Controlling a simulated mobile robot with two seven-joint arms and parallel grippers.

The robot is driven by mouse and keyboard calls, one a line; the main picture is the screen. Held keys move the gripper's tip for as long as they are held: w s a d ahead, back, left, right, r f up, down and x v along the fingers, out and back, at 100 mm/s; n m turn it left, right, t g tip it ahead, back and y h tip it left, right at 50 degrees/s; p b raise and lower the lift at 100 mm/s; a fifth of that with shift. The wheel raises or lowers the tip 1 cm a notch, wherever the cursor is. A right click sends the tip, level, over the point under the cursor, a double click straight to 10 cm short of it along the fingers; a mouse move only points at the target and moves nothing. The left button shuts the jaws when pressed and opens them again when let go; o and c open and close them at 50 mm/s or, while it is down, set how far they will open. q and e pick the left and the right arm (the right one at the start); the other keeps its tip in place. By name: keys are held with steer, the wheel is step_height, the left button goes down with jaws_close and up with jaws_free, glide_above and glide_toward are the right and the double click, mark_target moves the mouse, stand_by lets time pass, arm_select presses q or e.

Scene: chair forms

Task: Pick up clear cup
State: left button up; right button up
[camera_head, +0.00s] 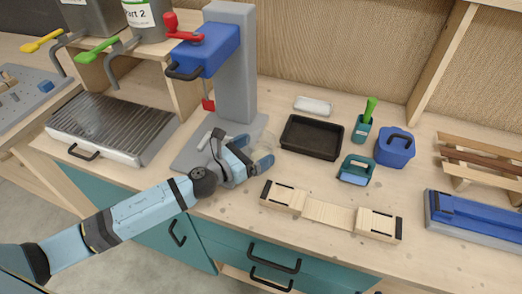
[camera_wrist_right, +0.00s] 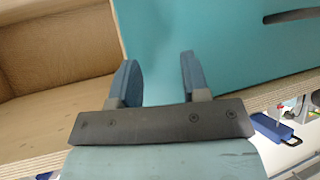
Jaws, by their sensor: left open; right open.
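A clear cup (camera_head: 259,142) stands at the front of the grey press base and is hard to see against the wood and the gripper. My left gripper (camera_head: 254,151) is open at the cup, with its blue fingers around or just beside it. I cannot tell whether they touch the cup. My right gripper (camera_wrist_right: 158,62) is open and empty in the right wrist view, facing a teal panel (camera_wrist_right: 220,40). It does not show in the head view.
A grey press stand (camera_head: 236,70) with a blue head (camera_head: 208,48) rises behind the cup. A black tray (camera_head: 311,138), a teal container (camera_head: 356,170) and a blue lidded pot (camera_head: 395,148) stand to the right. A wooden piece (camera_head: 330,212) lies in front. A ridged metal tray (camera_head: 112,125) is left.

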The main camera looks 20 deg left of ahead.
arm_select(q)
steer(key=shift+x, duration=1.05)
steer(key=shift+c, duration=0.3)
steer(key=c, duration=0.7)
steer(key=shift+c, duration=0.2)
